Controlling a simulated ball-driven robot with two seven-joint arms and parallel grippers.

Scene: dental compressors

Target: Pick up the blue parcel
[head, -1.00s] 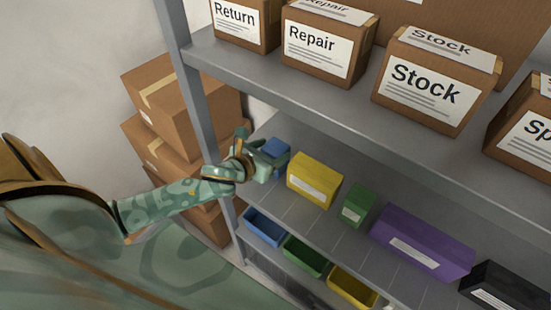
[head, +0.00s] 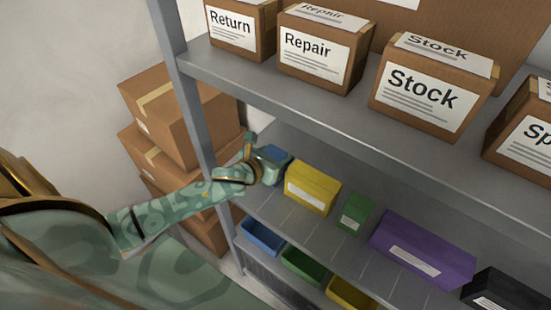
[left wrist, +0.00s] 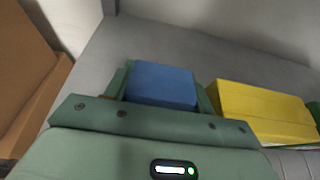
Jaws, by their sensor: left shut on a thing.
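The blue parcel (head: 274,152) is at the left end of the middle shelf, mostly hidden by my left gripper (head: 268,160) in the head view. In the left wrist view the blue parcel (left wrist: 162,84) sits between the two fingers of my left gripper (left wrist: 160,92). The gripper is shut on it, with one finger along each side. I cannot tell whether the parcel touches the shelf. My right gripper is in neither view.
A yellow parcel (head: 312,187) stands close to the right of the blue one, then a green parcel (head: 356,214) and a purple one (head: 423,248). The upper shelf (head: 330,112) with cartons overhangs. A shelf post (head: 192,105) and stacked cartons (head: 165,115) are at left.

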